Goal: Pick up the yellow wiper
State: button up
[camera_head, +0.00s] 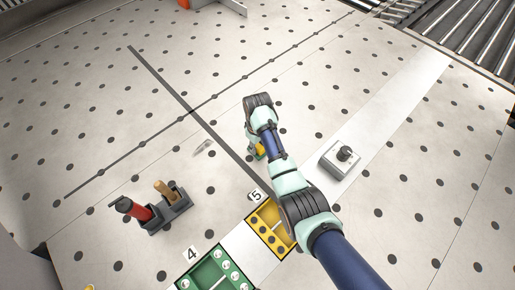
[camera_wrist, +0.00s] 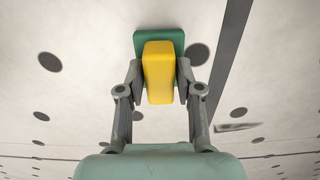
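The yellow wiper (camera_wrist: 158,75) has a yellow block-shaped handle on a green base (camera_wrist: 178,41). In the wrist view its handle lies between the two finger pads of my gripper (camera_wrist: 160,82). The pads close in tightly on both sides of the handle, and the green base shows beyond them. In the head view only a small yellow and green piece of the wiper (camera_head: 259,150) shows beside my arm. My fingers are mostly hidden there. I cannot tell whether the wiper rests on the table.
A grey block with a black knob (camera_head: 338,160) stands right of my arm. A yellow tray marked 5 (camera_head: 258,231) and a green tray marked 4 (camera_head: 207,270) lie in front. A dark holder with a red-handled tool (camera_head: 156,217) stands at left. The perforated table is otherwise largely clear.

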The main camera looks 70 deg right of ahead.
grip_shut()
notch_tip(320, 180, up, 20)
jog(key=p, duration=1)
